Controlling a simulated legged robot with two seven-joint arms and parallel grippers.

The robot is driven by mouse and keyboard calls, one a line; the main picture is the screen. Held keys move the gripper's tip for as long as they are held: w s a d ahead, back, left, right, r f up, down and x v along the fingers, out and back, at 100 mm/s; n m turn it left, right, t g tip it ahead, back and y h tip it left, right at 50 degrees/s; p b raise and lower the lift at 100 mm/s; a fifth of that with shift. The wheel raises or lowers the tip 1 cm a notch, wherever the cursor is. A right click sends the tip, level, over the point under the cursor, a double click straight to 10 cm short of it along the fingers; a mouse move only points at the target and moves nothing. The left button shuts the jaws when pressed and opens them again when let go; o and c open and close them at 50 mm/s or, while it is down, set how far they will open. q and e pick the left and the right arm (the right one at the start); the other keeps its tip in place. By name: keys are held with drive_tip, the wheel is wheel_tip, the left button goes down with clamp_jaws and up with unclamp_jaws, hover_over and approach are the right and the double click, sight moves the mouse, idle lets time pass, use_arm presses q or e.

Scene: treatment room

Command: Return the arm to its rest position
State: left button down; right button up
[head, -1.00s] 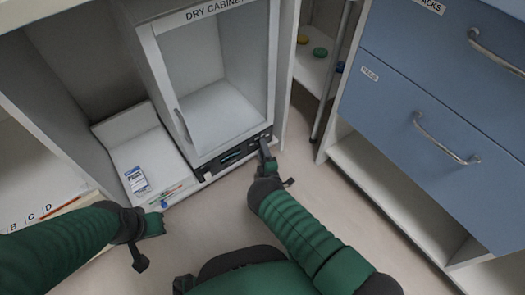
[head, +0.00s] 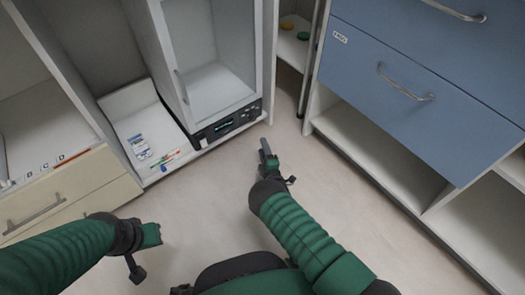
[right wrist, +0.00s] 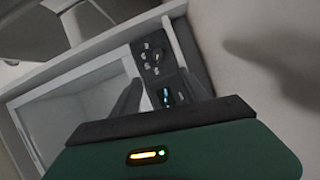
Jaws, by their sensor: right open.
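My right gripper (head: 266,152) is over the bare floor in front of the dry cabinet (head: 208,70), clear of its control panel. In the right wrist view its two dark fingers (right wrist: 165,95) are apart with nothing between them. The panel (right wrist: 160,70) with buttons and a small lit display shows beyond the fingers; it also shows in the head view (head: 228,122). My left gripper (head: 145,250) hangs at the lower left over the floor, in front of the drawers. Its fingers are too hard to make out to tell their state.
A white tray (head: 126,117) holding a labelled packet and thin coloured items stands left of the cabinet. Cream drawers (head: 82,190) are at the left. Blue drawers (head: 420,75) above open shelves stand at the right. The floor between (head: 215,190) is free.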

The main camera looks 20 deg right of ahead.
drive_tip(key=s+d+r+m+g+h+p, duration=0.15)
drive_tip(key=r+m+g+p, duration=0.3)
drive_tip(key=r, duration=0.65)
drive_tip(key=s+d+r+m+g+h+p, duration=0.1)
drive_tip(key=s+d+r+m+g+p, duration=0.15)
drive_tip(key=r+m+p, duration=0.6)
drive_tip(key=s+a+r+m+g+y+p, duration=0.2)
drive_tip(key=s+a+r+g+p, duration=0.15)
drive_tip(key=s+r, duration=1)
drive_tip(key=s+a+r+m+g+y+p, duration=0.15)
drive_tip(key=s+r+g+p, duration=0.3)
drive_tip(key=s+r, duration=0.9)
drive_tip(key=s+r+p, duration=0.3)
drive_tip(key=r+p, duration=3)
drive_tip(key=p, duration=0.4)
drive_tip(key=shift+r, duration=0.3)
drive_tip(key=shift+n, duration=0.25)
